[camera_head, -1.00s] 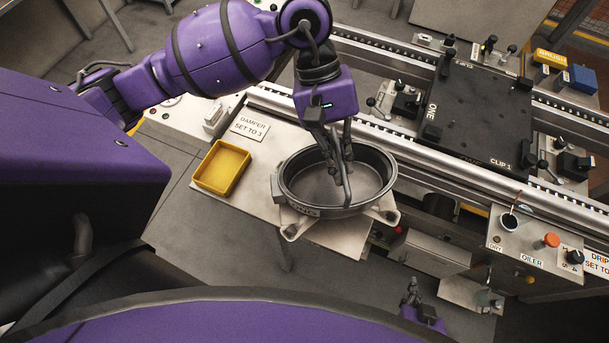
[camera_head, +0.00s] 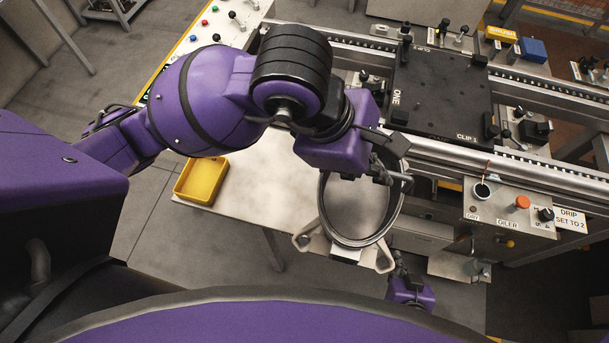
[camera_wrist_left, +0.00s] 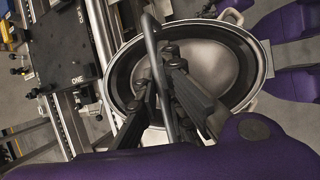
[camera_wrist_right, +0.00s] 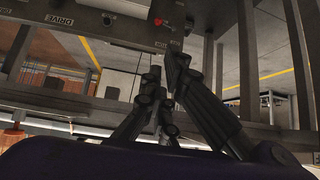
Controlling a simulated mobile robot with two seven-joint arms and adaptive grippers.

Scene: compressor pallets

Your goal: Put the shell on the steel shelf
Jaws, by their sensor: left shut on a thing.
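The shell (camera_head: 328,212) is a round, dark-rimmed grey pan with pale lugs at its lower side. It is in the middle of the head view, tilted, in front of a pale steel surface (camera_head: 262,165); I cannot tell how far above it is. My left gripper (camera_head: 385,170) is shut on the thin bar across the shell. The left wrist view shows the bar between the fingers (camera_wrist_left: 162,75) and the shell's rim (camera_wrist_left: 262,62) around them. My right gripper (camera_head: 401,263) is low, below the shell in the picture; its fingers (camera_wrist_right: 165,65) are close together and look empty. I cannot tell which surface is the steel shelf.
A yellow tray (camera_head: 201,181) lies left of the shell. A rail line with a black plate (camera_head: 440,95) runs behind to the right. An oiler box (camera_head: 500,212) with knobs stands at right. The steel surface between tray and shell is clear.

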